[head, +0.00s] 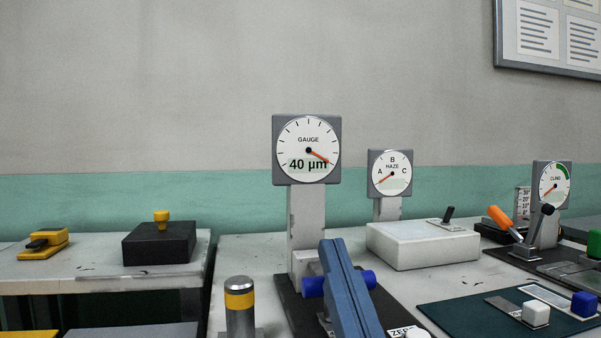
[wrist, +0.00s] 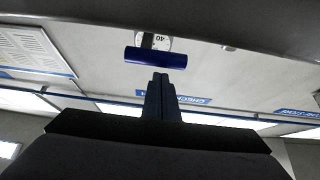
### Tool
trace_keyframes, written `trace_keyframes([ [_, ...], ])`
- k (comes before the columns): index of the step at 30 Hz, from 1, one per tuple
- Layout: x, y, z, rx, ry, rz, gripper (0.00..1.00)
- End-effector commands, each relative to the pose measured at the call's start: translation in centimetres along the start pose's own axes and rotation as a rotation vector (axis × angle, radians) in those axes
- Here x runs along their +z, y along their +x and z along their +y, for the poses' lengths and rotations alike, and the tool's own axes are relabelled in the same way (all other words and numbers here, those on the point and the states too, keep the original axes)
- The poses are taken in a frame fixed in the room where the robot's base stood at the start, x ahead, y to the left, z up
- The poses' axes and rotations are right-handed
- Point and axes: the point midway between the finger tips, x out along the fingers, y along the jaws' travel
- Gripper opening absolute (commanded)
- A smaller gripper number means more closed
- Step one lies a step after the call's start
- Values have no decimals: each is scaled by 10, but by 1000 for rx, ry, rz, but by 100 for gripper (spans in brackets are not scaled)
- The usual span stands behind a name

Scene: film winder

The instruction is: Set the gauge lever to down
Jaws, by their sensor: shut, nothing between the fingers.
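The gauge (head: 307,130) stands on a pale post in the middle of the head view, and its dial reads 40 µm. The blue bar handle of the gauge lever (head: 313,287) lies across the foot of the post. It also shows in the wrist view (wrist: 156,58), with the dial upside down behind it. The lever's arm is mostly hidden, so I cannot tell its exact position. My gripper (head: 333,241) is shut and empty. Its blue-grey fingers cross in front of the handle's middle. In the wrist view the fingertips (wrist: 160,76) lie just below the handle; contact is unclear.
A yellow-banded post (head: 239,305) stands left of the gauge base. A ZERO button (head: 416,334) is at the base's front right. The haze gauge (head: 391,174), a white box (head: 422,245) and an orange-handled lever (head: 502,218) stand to the right. A black block (head: 160,243) sits left.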

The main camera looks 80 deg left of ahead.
Motion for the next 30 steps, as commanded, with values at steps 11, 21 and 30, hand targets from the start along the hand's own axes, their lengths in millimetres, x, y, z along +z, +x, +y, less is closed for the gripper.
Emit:
trace_keyframes([
  [11,16,-17,0,0,0,95,0],
  [21,17,-19,0,0,0,122,0],
  [30,16,-19,0,0,0,122,0],
])
